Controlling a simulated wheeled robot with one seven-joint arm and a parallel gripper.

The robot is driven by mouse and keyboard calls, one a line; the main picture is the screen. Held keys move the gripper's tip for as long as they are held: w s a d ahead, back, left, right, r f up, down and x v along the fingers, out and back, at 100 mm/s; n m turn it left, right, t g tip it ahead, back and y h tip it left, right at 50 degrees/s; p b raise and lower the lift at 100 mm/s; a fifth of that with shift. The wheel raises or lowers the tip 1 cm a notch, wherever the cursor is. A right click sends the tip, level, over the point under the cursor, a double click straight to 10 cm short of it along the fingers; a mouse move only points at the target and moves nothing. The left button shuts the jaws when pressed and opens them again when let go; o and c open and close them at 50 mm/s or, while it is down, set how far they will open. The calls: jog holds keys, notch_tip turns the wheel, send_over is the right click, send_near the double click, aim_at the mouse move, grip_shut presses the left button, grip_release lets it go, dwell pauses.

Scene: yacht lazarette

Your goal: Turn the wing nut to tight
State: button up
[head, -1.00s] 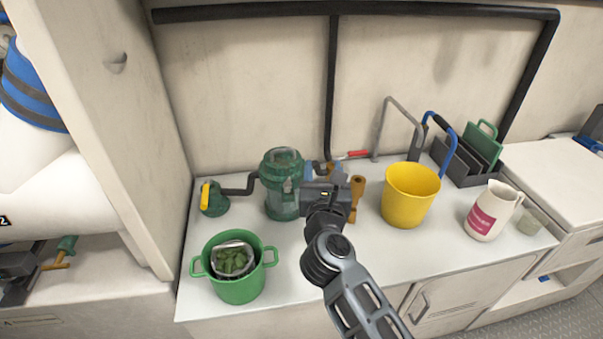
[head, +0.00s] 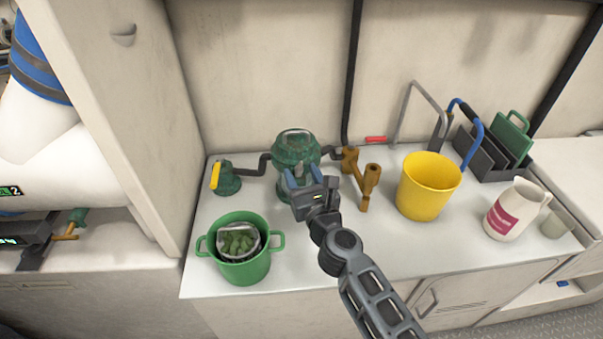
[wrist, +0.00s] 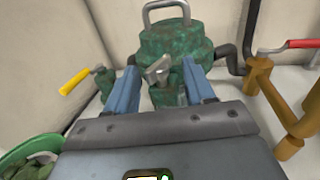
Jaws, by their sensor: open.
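The wing nut (wrist: 158,70) is a small grey metal piece on a green post at the near side of the green strainer (head: 297,150). In the wrist view the strainer (wrist: 175,38) has a dark mottled lid with a grey bail handle. My gripper (wrist: 163,82) is open, with its blue fingers on either side of the post and wing nut. I cannot tell whether a finger touches it. In the head view my gripper (head: 303,178) is in front of the strainer and hides the wing nut.
A green bucket (head: 240,268) with green bits in a basket stands front left. A yellow-handled valve (head: 226,181) is left, brown pipe fittings (head: 362,176) right. A yellow bucket (head: 428,185) and white jug (head: 514,210) stand further right. The front middle counter is clear.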

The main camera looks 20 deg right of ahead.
jog(key=shift+w, duration=0.35)
jog(key=shift+d, duration=0.1)
grip_shut()
